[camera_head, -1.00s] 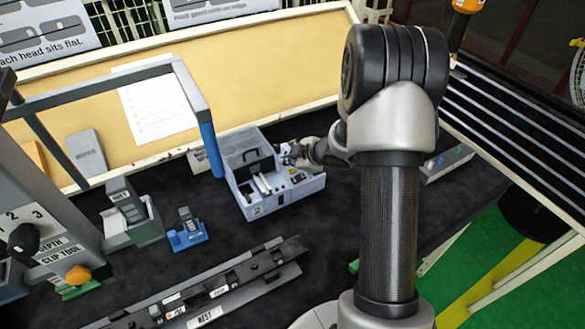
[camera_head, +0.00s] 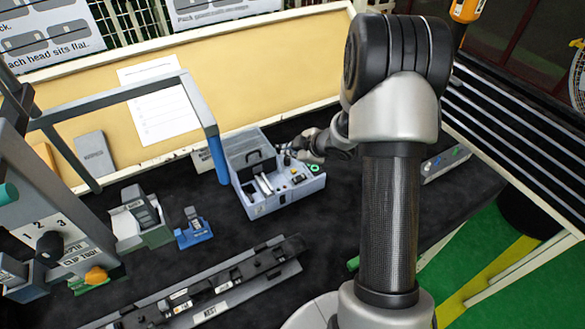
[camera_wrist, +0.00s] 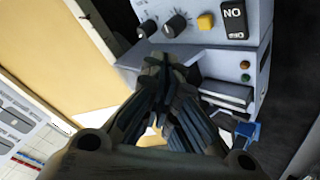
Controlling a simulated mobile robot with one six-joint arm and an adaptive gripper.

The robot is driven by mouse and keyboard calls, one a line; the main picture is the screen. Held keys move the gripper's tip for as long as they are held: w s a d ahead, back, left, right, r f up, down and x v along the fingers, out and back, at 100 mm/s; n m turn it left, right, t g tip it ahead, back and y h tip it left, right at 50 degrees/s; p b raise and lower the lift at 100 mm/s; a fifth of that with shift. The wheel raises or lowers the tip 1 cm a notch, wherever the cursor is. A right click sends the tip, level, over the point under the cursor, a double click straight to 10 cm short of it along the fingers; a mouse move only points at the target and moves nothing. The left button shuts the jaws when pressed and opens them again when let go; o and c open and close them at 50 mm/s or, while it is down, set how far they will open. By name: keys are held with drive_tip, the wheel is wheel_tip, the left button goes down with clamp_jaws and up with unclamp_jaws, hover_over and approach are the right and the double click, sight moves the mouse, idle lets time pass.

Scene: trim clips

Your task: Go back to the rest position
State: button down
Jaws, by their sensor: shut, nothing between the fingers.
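My gripper (camera_wrist: 165,65) is shut and empty in the wrist view, its dark fingers together at the tips. In the wrist view it points toward a grey box with knobs (camera_wrist: 250,65), and I cannot tell whether it touches it. In the head view my wrist is at the right of this grey box (camera_head: 272,207), and the fingers are small and partly hidden there. My arm rises in front of the bench and hides part of its right side.
A grey rail marked NEST (camera_head: 225,292) lies along the bench front. A small blue fixture (camera_head: 193,234) and a grey-green holder (camera_head: 150,232) stand left of the box. Dark bench top is bare between box and rail.

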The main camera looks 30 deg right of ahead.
drive_tip(key=s+a+r+m+h+b, duration=0.1)
drive_tip(key=s+r+m+h+b, duration=0.2)
drive_tip(key=r, duration=0.5)
drive_tip(key=s+r+m+h, duration=0.25)
drive_tip(key=s+r, duration=0.25)
drive_tip(key=r, duration=0.3)
drive_tip(key=s+a+m+g+y+b, duration=0.1)
drive_tip(key=s+a+m+g, duration=0.1)
drive_tip(key=s+a, duration=0.5)
drive_tip(key=s+a+m+g+y+b, duration=0.2)
drive_tip(key=s+a+m, duration=0.2)
drive_tip(key=s, duration=1.4)
drive_tip(key=a, duration=0.3)
drive_tip(key=shift+s+a, duration=0.3)
drive_tip(key=shift+a, duration=0.1)
